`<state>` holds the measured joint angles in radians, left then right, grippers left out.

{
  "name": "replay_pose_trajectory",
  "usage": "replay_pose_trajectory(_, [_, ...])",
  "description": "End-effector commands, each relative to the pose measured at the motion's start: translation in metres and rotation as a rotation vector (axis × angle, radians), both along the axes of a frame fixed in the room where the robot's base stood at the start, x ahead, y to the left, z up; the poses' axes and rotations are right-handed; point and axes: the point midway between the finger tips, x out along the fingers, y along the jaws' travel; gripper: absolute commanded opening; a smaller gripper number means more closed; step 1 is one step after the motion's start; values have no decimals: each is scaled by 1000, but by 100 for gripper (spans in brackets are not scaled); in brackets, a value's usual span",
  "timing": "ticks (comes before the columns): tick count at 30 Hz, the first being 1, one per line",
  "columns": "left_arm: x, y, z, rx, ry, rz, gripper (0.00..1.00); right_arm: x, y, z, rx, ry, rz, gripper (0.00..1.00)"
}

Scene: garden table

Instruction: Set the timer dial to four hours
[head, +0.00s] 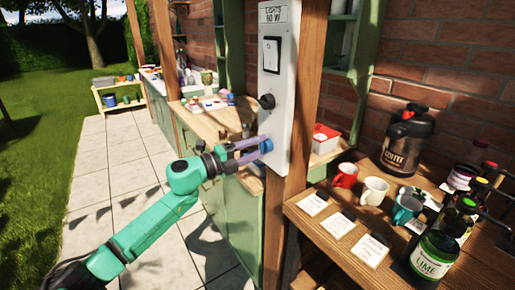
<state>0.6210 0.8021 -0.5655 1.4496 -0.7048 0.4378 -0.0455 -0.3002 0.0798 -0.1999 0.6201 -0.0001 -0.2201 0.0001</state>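A white control panel (279,130) is fixed to a wooden post, with a label at its top and a rocker switch (271,54) below it. A round black knob (267,101) sticks out from the panel's middle. Which control is the timer dial I cannot read from here. My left gripper (258,148) reaches in from the left, below the black knob, at the panel's lower part. Its purple fingers show a gap between them and end at a small blue round part (266,146); whether they grip it is unclear.
A wooden counter on the right holds a red mug (345,175), a white mug (374,190), a teal mug (406,209), cards, bottles, a lime jar (434,256) and a dark urn (404,143). Green cabinets stand behind the post. Paving on the left is clear.

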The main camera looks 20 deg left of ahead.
Motion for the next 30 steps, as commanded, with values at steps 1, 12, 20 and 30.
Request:
replay_pose_trajectory(1, [-1,-2,-5,4,7,-4,68,0,0,0,0,0,0,0])
replay_pose_trajectory(12, [-1,0,-2,0,3,-2,80,0,0,-1,0,0,0,0])
replay_pose_trajectory(20, [-29,26,-11,3,5,0,80,0,0,-18,0,0,0,0])
replay_pose_trajectory(30, [-88,76,-18,5,9,-5,80,0,0,-55,0,0,0,0])
